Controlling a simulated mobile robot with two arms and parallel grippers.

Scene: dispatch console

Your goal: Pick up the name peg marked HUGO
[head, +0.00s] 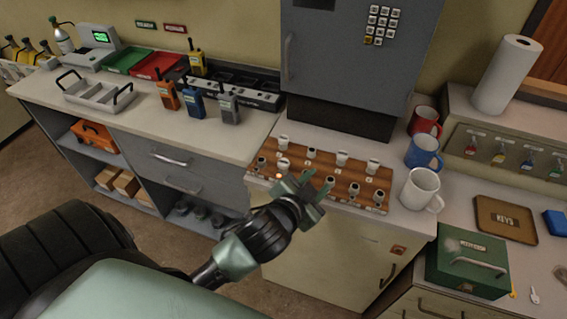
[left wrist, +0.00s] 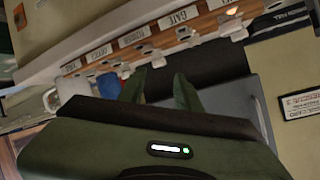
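A wooden peg board (head: 350,187) lies on the cream cabinet below the grey wall unit. It carries several white-topped pegs, among them one at the back left (head: 284,140) and one toward the right (head: 342,158), along with several dark round pieces. No HUGO marking is legible, so I cannot tell which peg it is. The board (left wrist: 155,40) also shows in the left wrist view with labels reading GATE and TOWER. My left gripper (head: 310,189) is open and empty, at the board's front edge, hiding part of it. My right gripper is not in view.
White (head: 421,189), blue (head: 424,151) and red (head: 425,121) mugs stand just right of the board. Radios and a charger rack (head: 262,100) stand on the left counter. A green box (head: 467,262) and a tray (head: 505,218) sit at the right.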

